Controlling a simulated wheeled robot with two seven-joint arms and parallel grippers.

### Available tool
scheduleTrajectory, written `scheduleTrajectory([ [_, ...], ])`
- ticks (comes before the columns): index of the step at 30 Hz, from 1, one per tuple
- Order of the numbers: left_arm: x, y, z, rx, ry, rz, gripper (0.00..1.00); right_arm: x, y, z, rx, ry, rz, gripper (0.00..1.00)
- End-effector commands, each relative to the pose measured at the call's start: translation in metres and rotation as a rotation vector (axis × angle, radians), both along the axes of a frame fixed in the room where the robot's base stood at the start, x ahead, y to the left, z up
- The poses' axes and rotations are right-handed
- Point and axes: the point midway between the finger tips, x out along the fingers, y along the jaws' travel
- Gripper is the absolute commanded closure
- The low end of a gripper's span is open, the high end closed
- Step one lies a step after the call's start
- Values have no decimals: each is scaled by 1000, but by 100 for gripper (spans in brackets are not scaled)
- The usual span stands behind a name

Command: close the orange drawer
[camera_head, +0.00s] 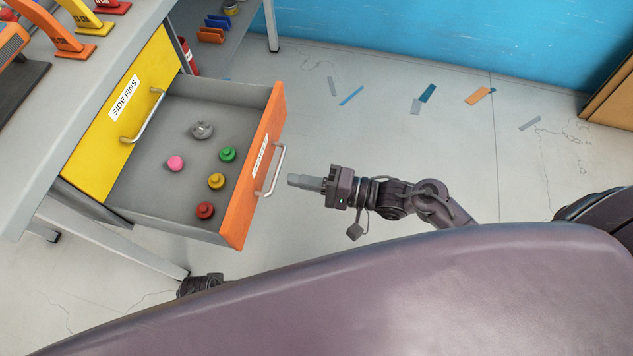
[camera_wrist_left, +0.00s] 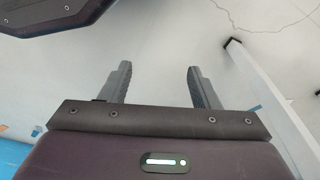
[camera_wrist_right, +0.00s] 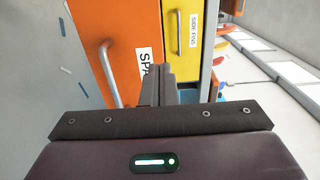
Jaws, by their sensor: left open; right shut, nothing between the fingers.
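The orange drawer (camera_head: 247,180) is pulled out from under the workbench. Its front carries a white label and a metal handle (camera_head: 276,171). In the right wrist view the orange front (camera_wrist_right: 118,30) and its handle (camera_wrist_right: 106,72) show close ahead. Inside the drawer lie several small round pieces, grey, pink, green, yellow and red. My right gripper (camera_head: 292,181) is shut and empty, just right of the handle, apparently with a small gap. My left gripper (camera_wrist_left: 158,82) is open and empty, pointing at the floor; in the head view only part of the left arm shows at the bottom.
A closed yellow drawer (camera_head: 103,150) labelled SIDE FINS sits behind the orange one. The workbench top (camera_head: 85,75) holds coloured fins. A bench leg (camera_head: 115,238) stands below the drawer. The floor (camera_head: 390,135) to the right is mostly clear, with several flat coloured strips.

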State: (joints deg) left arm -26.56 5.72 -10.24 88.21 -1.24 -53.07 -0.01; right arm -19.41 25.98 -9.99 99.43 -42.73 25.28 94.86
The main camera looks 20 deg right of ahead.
Motion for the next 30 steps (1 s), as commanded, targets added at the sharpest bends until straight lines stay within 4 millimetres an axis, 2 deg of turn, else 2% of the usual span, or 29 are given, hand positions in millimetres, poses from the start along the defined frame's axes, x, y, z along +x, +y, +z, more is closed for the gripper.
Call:
scheduleTrajectory([
  [6,4,-4,13,-3,5,-7,44,24,40,0,2,-2,0,100],
  [12,6,-6,23,-4,7,-11,44,36,61,-1,-1,0,-2,100],
  [17,6,-6,26,-4,11,-13,44,39,68,-1,-2,0,-1,100],
  [30,7,-7,26,-4,11,-13,44,41,70,0,-2,0,-2,100],
])
